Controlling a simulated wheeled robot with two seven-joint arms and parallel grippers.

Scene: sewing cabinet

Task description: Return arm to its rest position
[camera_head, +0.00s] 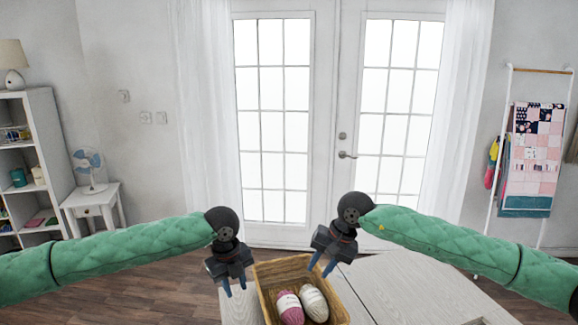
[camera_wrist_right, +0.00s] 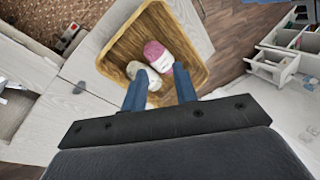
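My left gripper (camera_head: 235,288) hangs at the left of a wicker basket, with its two fingers apart and nothing between them. My right gripper (camera_head: 321,266) is above the back right part of the basket, its fingers apart and empty. It also shows in the right wrist view (camera_wrist_right: 160,82), with its two blue fingers spread over the basket. Both arms have green quilted sleeves and reach in from the sides.
The wicker basket (camera_head: 262,270) stands on a pale wooden cabinet top (camera_head: 410,290). It holds a pink yarn ball (camera_head: 290,308) and a cream yarn ball (camera_head: 314,303). White glass doors (camera_head: 340,120) are behind. A small side table with a fan (camera_head: 90,170) is at left.

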